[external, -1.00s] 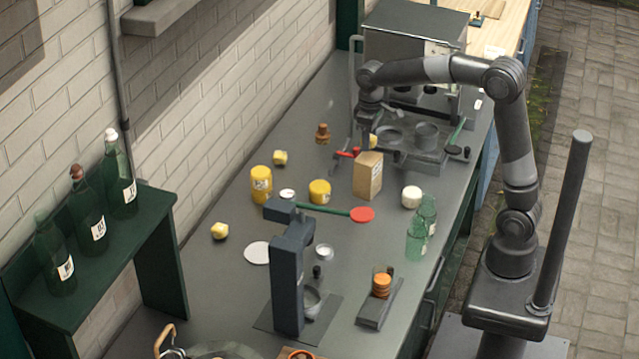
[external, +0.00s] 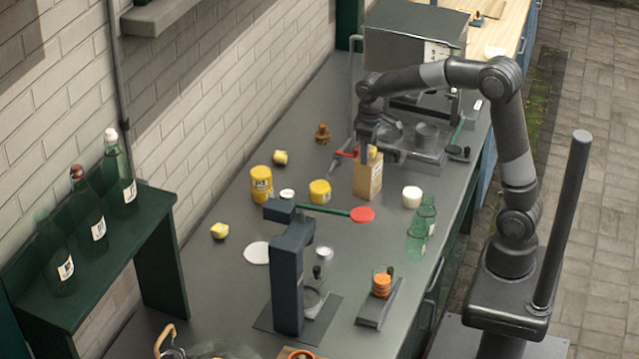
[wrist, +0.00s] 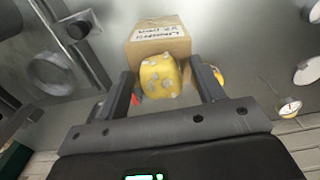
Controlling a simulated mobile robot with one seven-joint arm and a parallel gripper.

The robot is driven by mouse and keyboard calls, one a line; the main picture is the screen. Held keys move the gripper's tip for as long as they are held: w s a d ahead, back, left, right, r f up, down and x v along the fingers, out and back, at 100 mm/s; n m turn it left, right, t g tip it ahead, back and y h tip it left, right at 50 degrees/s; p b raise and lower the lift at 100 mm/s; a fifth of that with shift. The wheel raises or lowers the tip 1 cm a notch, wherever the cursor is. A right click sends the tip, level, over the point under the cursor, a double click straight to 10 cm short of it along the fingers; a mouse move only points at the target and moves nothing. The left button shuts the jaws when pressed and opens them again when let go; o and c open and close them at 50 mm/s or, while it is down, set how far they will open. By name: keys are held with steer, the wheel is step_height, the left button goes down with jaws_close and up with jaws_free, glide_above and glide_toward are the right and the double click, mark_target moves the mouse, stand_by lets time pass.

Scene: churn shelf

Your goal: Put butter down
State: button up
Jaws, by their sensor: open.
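The butter, a yellow lump with pale spots (wrist: 162,77), is between the fingers of my gripper (wrist: 166,92) in the wrist view. The fingers are open, with a gap on each side of it. In the external view the butter is a small yellow patch (external: 372,152) at the top of a cardboard box (external: 367,181), partly hidden by my gripper (external: 368,157). The labelled box (wrist: 160,42) shows behind the butter in the wrist view. The butter seems to be at the box top; I cannot tell whether it touches.
Yellow tins (external: 261,184) and smaller yellow pieces (external: 219,230) stand on the grey counter (external: 215,275). A red-ended green paddle (external: 362,214), a white round item (external: 412,197) and green bottles (external: 428,212) are near the box. A metal fixture (external: 425,150) stands behind it.

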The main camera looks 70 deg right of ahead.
steer(key=shift+r, duration=0.1)
step_height(320, 180, up, 11)
steer(key=s+a+f+t, duration=0.1)
steer(key=s+a+t, duration=0.1)
steer(key=s, duration=0.6)
steer(key=s+a+f+t, duration=0.1)
steer(key=s+a, duration=0.2)
steer(key=s, duration=0.5)
steer(key=s+a+f+t, duration=0.1)
steer(key=s+a+t, duration=0.1)
steer(key=s, duration=0.6)
steer(key=shift+a+f+t, duration=0.25)
steer(key=shift+a+t, duration=0.05)
steer(key=shift+a, duration=0.45)
